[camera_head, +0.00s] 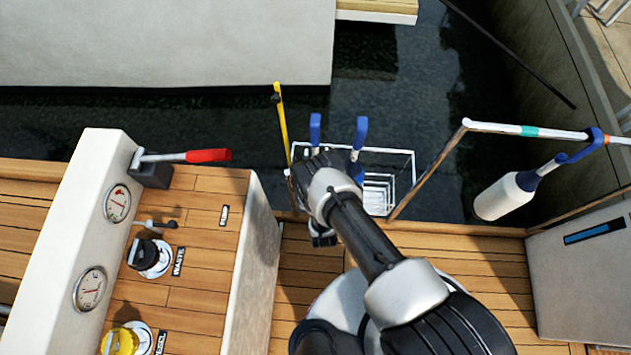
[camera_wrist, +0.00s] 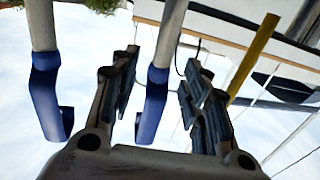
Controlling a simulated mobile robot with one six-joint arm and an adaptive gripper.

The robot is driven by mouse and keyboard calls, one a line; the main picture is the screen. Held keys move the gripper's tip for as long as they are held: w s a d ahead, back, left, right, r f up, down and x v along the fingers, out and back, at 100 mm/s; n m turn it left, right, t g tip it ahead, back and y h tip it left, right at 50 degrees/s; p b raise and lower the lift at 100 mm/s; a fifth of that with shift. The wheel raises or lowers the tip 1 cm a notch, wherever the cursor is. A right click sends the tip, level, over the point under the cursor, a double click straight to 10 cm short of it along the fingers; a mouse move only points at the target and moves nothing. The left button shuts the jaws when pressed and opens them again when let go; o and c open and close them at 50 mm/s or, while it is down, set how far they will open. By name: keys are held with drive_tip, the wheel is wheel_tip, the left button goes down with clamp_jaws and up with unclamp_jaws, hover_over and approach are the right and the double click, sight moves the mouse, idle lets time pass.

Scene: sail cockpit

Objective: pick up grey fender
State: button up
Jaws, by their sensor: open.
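Two slim grey shapes with blue hooked ends show in the wrist view, a left one (camera_wrist: 43,25) and a right one (camera_wrist: 171,35); I cannot tell which is the grey fender. The right one's blue hook (camera_wrist: 152,105) appears between the fingers of my open gripper (camera_wrist: 157,62), with no clear contact. In the head view, blue hooks (camera_head: 315,131) and (camera_head: 361,134) rise by the white wire basket (camera_head: 412,165) beyond the deck edge. My gripper (camera_head: 325,160) is at these hooks and hides their lower parts. A pale fender (camera_head: 497,197) with a blue top hangs tilted at right.
A yellow pole (camera_head: 282,120) stands just left of my gripper. A white rail (camera_head: 500,128) runs to the right. The console (camera_head: 95,240) with gauges and a red-handled lever (camera_head: 207,155) is at left. Dark water lies beyond the wooden deck.

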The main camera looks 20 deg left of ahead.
sight(316, 148)
drive_tip(key=shift+b+x, duration=1.15)
drive_tip(key=shift+x, duration=1.65)
drive_tip(key=shift+s, duration=0.1)
drive_tip(key=shift+c, duration=0.4)
clamp_jaws()
